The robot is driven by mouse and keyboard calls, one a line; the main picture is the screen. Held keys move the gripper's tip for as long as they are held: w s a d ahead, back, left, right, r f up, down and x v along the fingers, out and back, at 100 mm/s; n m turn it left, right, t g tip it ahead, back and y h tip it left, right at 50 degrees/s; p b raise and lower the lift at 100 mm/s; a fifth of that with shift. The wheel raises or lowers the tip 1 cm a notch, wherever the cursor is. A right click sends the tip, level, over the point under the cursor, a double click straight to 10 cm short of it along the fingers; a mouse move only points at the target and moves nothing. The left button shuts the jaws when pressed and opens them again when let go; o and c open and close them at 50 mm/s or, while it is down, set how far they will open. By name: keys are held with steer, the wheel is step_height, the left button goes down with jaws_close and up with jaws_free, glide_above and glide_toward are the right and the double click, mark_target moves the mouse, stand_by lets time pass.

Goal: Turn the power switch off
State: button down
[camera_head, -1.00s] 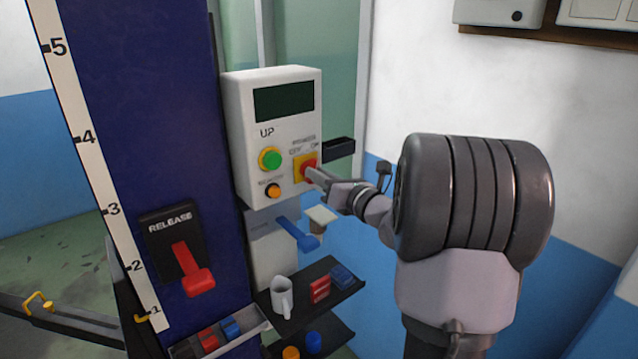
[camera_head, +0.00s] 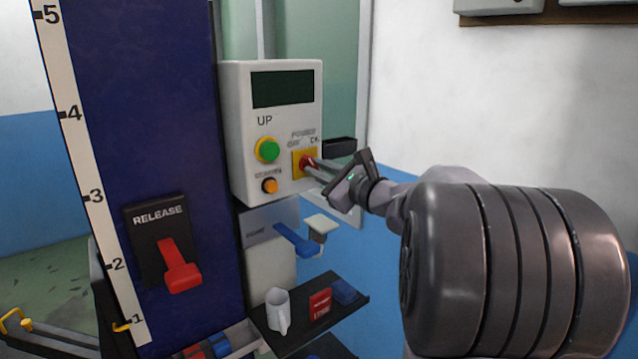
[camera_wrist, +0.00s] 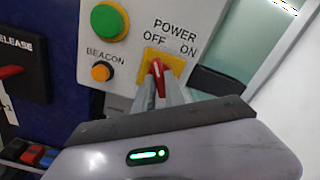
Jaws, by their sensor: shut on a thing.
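The power switch is a red knob (camera_head: 307,162) on a yellow plate (camera_head: 299,172), at the lower right of the white control box (camera_head: 240,130). In the wrist view the red knob (camera_wrist: 157,72) sits below the words OFF and ON, its upper end near the gap between them. My gripper (camera_head: 314,167) reaches in from the right and is shut on the red knob. In the wrist view its two fingers (camera_wrist: 157,88) are on either side of the knob and hide its lower part.
Left of the switch are a green button (camera_head: 268,150) and an orange beacon button (camera_head: 270,186). A red release lever (camera_head: 178,266) is on the blue column (camera_head: 150,100).

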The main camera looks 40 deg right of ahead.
steer(key=shift+f+n+b, duration=0.15)
steer(key=shift+n+b, duration=0.45)
steer(key=shift+b, duration=0.05)
steer(key=c, duration=1.4)
jaws_free()
steer(key=shift+s, duration=0.1)
steer(key=s+p, duration=0.2)
steer(key=s, duration=1.5)
steer(key=shift+s, duration=0.15)
